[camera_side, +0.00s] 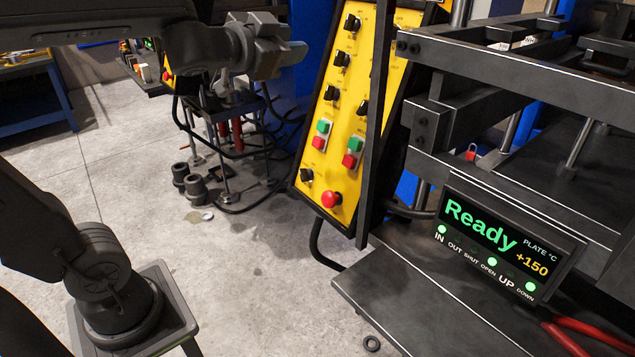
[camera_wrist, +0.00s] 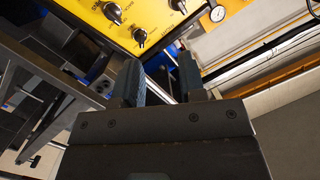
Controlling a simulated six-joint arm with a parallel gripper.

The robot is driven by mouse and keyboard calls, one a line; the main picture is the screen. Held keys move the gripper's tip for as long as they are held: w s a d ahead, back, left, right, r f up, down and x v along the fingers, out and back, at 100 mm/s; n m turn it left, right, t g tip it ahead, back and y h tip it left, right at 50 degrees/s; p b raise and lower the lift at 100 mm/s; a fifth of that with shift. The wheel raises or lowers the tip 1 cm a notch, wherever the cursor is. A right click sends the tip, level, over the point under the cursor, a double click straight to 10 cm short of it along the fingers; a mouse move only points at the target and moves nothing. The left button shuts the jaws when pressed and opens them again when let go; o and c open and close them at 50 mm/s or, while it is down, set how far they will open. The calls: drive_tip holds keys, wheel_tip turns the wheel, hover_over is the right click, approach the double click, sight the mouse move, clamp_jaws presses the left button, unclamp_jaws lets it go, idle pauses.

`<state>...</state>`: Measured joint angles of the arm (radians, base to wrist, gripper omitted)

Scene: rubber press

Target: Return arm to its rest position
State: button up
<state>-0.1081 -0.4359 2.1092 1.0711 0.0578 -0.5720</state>
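My gripper (camera_side: 292,52) is raised in the upper left of the side view, in front of a blue surface and left of the yellow control panel (camera_side: 340,110). It is clear of the panel and the press. In the wrist view my gripper (camera_wrist: 160,70) shows two ribbed blue-grey fingers standing apart with nothing between them. The press (camera_side: 520,130) is a dark steel frame on the right. Its display (camera_side: 500,245) reads "Ready" and plate +150 °C, with lamps lit at IN, OPEN and DOWN.
A red emergency button (camera_side: 331,198) sits low on the panel. A dark bench (camera_side: 430,310) with red-handled tool (camera_side: 590,330) fills the lower right. Several dark cylindrical parts (camera_side: 195,188) stand on the grey floor (camera_side: 260,270), which is mostly free.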

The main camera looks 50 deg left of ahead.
drive_tip(key=s+d+f+n+g+h, duration=0.1)
drive_tip(key=s+d+f+n+g, duration=0.1)
drive_tip(key=s+f+g, duration=0.3)
drive_tip(key=s+d+f+n+g+h, duration=0.1)
drive_tip(key=s+d+f+g, duration=0.4)
drive_tip(key=s+f, duration=0.6)
drive_tip(key=shift+s+d+n+g+h, duration=0.3)
drive_tip(key=shift+s+n+g, duration=0.15)
drive_tip(key=shift+s, duration=0.25)
drive_tip(key=shift+c, duration=0.2)
